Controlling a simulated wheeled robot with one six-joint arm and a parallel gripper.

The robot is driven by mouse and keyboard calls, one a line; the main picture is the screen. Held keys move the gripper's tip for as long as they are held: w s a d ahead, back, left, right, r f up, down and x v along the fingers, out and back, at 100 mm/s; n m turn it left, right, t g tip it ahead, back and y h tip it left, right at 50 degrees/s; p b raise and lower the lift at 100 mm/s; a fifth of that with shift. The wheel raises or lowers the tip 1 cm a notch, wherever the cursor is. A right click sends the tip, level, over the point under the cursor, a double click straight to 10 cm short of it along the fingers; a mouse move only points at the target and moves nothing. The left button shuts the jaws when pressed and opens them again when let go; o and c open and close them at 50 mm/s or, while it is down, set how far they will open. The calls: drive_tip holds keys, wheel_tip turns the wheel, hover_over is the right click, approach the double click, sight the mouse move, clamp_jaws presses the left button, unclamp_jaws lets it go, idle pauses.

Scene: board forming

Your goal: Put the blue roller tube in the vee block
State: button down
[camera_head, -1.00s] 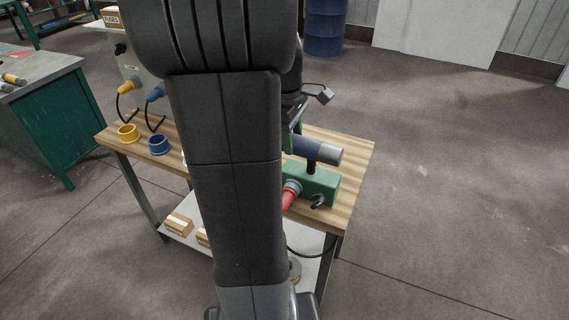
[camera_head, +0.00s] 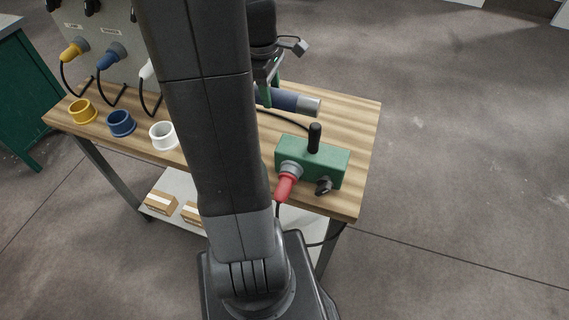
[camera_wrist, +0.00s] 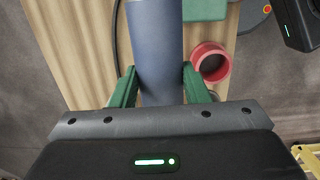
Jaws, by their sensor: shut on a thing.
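The blue roller tube (camera_head: 292,99) has a grey end and lies roughly level over the far right part of the bench. It also shows in the wrist view (camera_wrist: 155,40), running up between the green fingers. My gripper (camera_wrist: 158,77) is shut on the tube, one finger on each side. I cannot tell how high the tube is above the bench. I cannot make out a vee block in either view.
A green box (camera_head: 330,158) with a black lever and red plug (camera_head: 284,187) stands at the bench's (camera_head: 350,110) right front. Yellow (camera_head: 82,111), blue (camera_head: 121,123) and white (camera_head: 163,135) rings sit left. A red ring (camera_wrist: 210,62) shows in the wrist view. A panel with plugs stands behind.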

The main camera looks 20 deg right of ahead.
drive_tip(key=b, duration=0.2)
hover_over(274, 143)
drive_tip(key=f, duration=0.4)
drive_tip(key=shift+w+a+f, duration=0.1)
drive_tip(key=shift+w+a, duration=0.05)
drive_tip(key=shift+w, duration=0.05)
wheel_tip(274, 143, down, 10)
drive_tip(key=shift+f, duration=0.15)
drive_tip(key=shift+f, duration=0.25)
drive_tip(key=c, duration=0.8)
unclamp_jaws()
drive_tip(key=shift+r, duration=0.1)
